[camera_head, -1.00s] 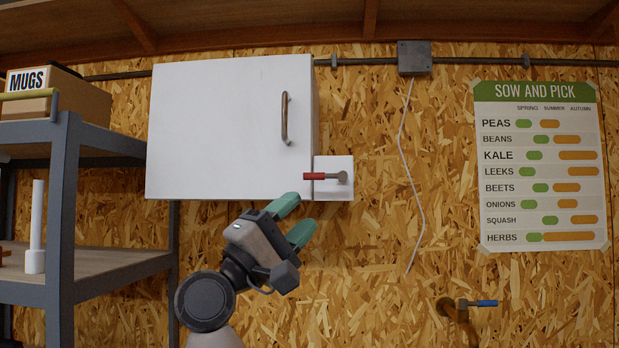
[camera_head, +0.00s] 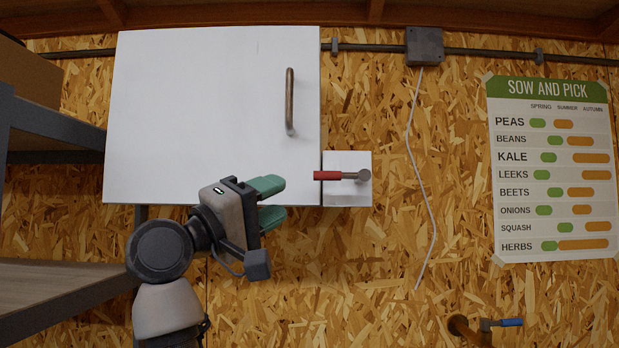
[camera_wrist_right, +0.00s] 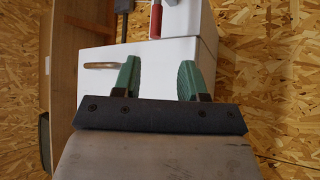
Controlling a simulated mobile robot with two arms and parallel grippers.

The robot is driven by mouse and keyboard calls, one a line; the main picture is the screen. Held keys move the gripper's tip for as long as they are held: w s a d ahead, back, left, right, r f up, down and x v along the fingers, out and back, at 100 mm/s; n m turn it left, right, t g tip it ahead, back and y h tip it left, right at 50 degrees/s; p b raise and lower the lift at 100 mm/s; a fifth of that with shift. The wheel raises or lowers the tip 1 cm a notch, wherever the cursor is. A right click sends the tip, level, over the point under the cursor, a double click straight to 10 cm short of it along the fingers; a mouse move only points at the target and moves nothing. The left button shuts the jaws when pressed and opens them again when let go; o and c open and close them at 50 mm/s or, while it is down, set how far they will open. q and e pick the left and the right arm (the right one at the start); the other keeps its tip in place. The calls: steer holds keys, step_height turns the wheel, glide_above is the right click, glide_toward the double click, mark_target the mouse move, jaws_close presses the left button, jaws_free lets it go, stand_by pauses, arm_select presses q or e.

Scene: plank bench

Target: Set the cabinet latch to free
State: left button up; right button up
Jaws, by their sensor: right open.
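The cabinet latch (camera_head: 345,175) is a lever with a red grip and a grey pivot on a small white plate (camera_head: 345,195) beside the cabinet. It lies level, its red end pointing left across the door's right edge. In the right wrist view the red grip (camera_wrist_right: 155,22) shows beyond the fingertips. The white cabinet door (camera_head: 210,110) looks closed and has a brown bar handle (camera_head: 290,100). My right gripper (camera_head: 282,202) is open and empty, its green fingers left of and slightly below the red grip, apart from it. My left gripper is not in view.
A grey shelf rack (camera_head: 50,125) stands at the left. A white cord (camera_head: 415,150) hangs from a grey box (camera_head: 425,46) right of the latch. A blue-handled tap (camera_head: 508,322) is at lower right. The wall below the latch is clear.

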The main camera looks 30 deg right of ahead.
mark_target(317, 178)
steer(key=d+r, duration=0.1)
steer(key=d+r+p, duration=0.1)
steer(key=d, duration=0.1)
steer(key=s+d, duration=0.1)
steer(key=d, duration=0.1)
steer(key=shift+r+p, duration=0.4)
steer(key=d, duration=0.1)
steer(key=w+d+p, duration=0.1)
steer(key=d+r, duration=0.1)
steer(key=shift+w+d, duration=0.25)
steer(key=shift+d, duration=0.05)
steer(key=shift+s+d+r, duration=0.1)
steer(key=shift+d+r, duration=0.05)
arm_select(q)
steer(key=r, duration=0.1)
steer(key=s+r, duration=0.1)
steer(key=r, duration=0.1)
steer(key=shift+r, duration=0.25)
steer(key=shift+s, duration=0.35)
arm_select(e)
jaws_close()
